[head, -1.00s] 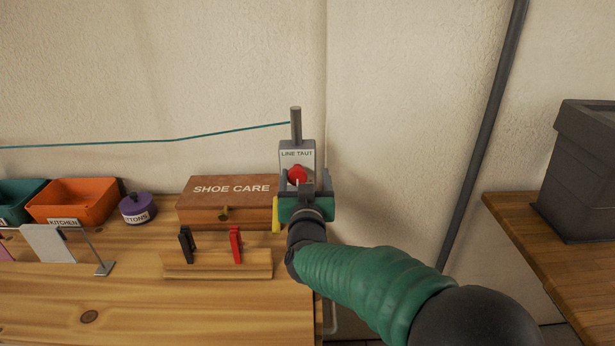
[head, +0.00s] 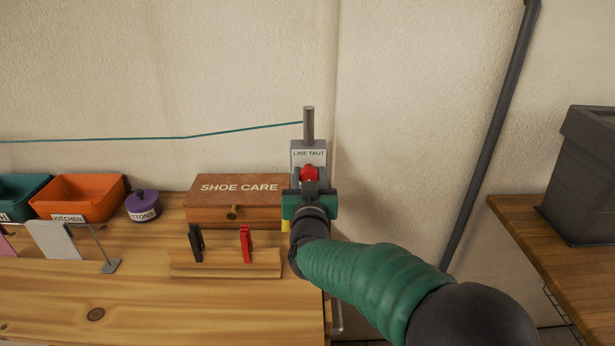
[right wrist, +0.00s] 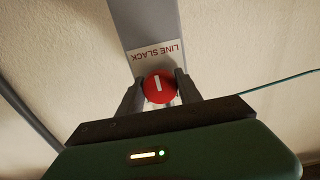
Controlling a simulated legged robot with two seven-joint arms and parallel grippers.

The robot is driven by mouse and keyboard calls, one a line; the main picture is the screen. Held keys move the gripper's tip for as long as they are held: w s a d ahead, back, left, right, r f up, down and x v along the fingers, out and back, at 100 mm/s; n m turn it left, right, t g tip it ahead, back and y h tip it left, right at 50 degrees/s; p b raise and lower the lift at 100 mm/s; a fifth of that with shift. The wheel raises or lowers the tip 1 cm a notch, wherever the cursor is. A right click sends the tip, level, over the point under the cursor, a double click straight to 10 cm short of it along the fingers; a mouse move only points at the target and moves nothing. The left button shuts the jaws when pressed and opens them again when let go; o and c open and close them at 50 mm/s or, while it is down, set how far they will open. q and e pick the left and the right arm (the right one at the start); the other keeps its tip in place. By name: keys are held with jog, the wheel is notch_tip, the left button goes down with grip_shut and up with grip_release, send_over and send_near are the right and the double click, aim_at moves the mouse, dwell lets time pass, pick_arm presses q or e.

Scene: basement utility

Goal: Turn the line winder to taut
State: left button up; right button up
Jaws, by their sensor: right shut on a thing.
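The line winder (head: 322,158) is a grey unit by the wall with a post on top and a teal line (head: 230,130) running left from it. In the head view its label above the knob reads LINE TAUT. In the right wrist view an upside-down label (right wrist: 157,59) reads LINE SLACK. The red round knob (head: 309,173) has a white mark, seen in the right wrist view (right wrist: 159,88). My right gripper (right wrist: 158,92) is shut on the knob, one finger on each side. My left gripper is not in view.
A SHOE CARE box (head: 232,212) stands just left of my right gripper. A rack (head: 224,268) with a black and a red clothespin stands in front of it. Orange (head: 78,208) and teal bins and a purple tin (head: 143,212) are farther left. A dark pipe (head: 492,140) runs down the wall at right.

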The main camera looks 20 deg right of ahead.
jog(key=shift+d+f, duration=0.1)
jog(key=shift+f+m+b, duration=0.1)
jog(key=shift+m+b, duration=0.8)
jog(key=shift+m, duration=0.2)
jog(key=shift+f+m+b, duration=0.1)
jog(key=shift+m+b, duration=0.5)
jog(key=shift+m, duration=0.2)
jog(key=m+b, duration=0.3)
jog(key=m, duration=0.1)
jog(key=shift+m, duration=0.3)
jog(key=m+b, duration=0.3)
jog(key=m, duration=0.1)
jog(key=shift+m, duration=0.3)
jog(key=m+b, duration=0.3)
jog(key=m, duration=0.1)
jog(key=shift+f, duration=0.1)
jog(key=m+b, duration=0.3)
jog(key=m, duration=0.2)
jog(key=m+b, duration=0.1)
jog(key=m, duration=0.1)
jog(key=m+b, duration=0.2)
jog(key=shift+a+f+m, duration=0.1)
jog(key=shift+a+m, duration=0.1)
jog(key=shift+m, duration=0.1)
jog(key=m+b, duration=0.3)
jog(key=m, duration=0.2)
jog(key=shift+m+b, duration=0.9)
jog(key=shift+m, duration=0.9)
jog(key=shift+r, duration=0.2)
